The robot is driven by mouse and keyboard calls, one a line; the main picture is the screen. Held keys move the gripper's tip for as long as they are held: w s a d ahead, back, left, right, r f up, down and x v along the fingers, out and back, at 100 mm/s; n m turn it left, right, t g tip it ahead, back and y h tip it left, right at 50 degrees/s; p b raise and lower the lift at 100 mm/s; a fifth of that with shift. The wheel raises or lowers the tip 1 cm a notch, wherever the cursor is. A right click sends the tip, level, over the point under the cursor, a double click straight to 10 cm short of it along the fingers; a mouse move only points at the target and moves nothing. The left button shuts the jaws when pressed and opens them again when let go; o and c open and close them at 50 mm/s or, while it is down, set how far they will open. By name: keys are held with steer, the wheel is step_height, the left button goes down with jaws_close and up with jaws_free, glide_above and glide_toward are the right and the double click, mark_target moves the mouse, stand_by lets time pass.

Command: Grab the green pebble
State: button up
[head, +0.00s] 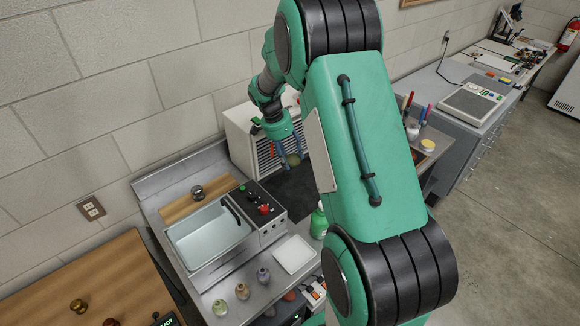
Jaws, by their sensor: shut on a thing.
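The green pebble (293,160) is a small, dull olive-green lump at the tips of my gripper (289,158). My gripper hangs down from the green wrist, left of my large arm links, with its fingers shut on the pebble. The pebble appears to be held above the dark mat (291,192), in front of a white slatted cabinet (241,135). The exact finger contact is too small to make out.
A metal basin (209,236) with a control box (262,212) stands left of the mat. A white tray (294,255), small bottles (242,291) and a green bottle (318,222) are nearer. My arm hides part of the bench. Pens (424,114) stand to the right.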

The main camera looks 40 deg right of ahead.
mark_target(293, 156)
steer(key=shift+r, duration=1.7)
